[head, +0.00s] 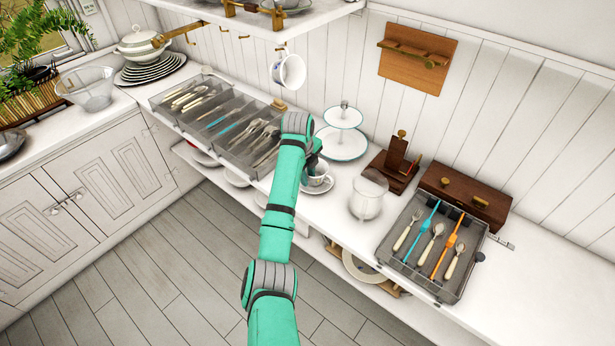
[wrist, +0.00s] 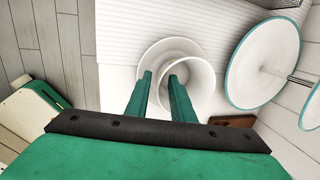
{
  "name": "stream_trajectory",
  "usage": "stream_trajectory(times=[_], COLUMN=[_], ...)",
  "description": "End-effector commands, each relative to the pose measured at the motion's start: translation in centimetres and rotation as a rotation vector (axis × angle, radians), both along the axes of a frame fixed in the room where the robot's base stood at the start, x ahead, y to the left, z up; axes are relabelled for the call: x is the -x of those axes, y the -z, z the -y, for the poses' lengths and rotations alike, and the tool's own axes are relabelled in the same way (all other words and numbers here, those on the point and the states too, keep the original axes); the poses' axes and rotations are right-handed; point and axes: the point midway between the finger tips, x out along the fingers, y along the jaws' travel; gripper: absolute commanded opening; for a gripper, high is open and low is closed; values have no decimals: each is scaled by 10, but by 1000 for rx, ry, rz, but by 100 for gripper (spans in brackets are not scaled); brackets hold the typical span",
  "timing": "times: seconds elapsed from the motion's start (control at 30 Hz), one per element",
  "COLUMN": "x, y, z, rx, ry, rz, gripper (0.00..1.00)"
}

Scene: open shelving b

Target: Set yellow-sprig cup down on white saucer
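A white cup (head: 317,177) shows beside the end of my arm in the head view, over a white saucer (head: 318,187) on the counter. No yellow sprig can be made out on it. In the wrist view the cup (wrist: 196,78) is seen from above, its mouth to the right of the saucer's (wrist: 150,57) middle. Whether the cup touches the saucer is unclear. My gripper (wrist: 160,75) has its fingers a small gap apart at the cup's left rim, the right finger overlapping the mouth. Whether they grip the cup is hidden.
Left is a grey cutlery tray (head: 215,118); far right is another cutlery tray (head: 440,285). Another white cup (head: 290,71) hangs under the upper shelf.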

Motion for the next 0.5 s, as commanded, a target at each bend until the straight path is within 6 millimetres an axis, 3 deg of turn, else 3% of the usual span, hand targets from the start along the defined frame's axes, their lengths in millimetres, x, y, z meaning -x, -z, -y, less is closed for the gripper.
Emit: stream_trajectory(times=[0.5], x=[19], y=[-90], z=[-8], rx=[0], ry=[1], rz=[4], gripper=[22])
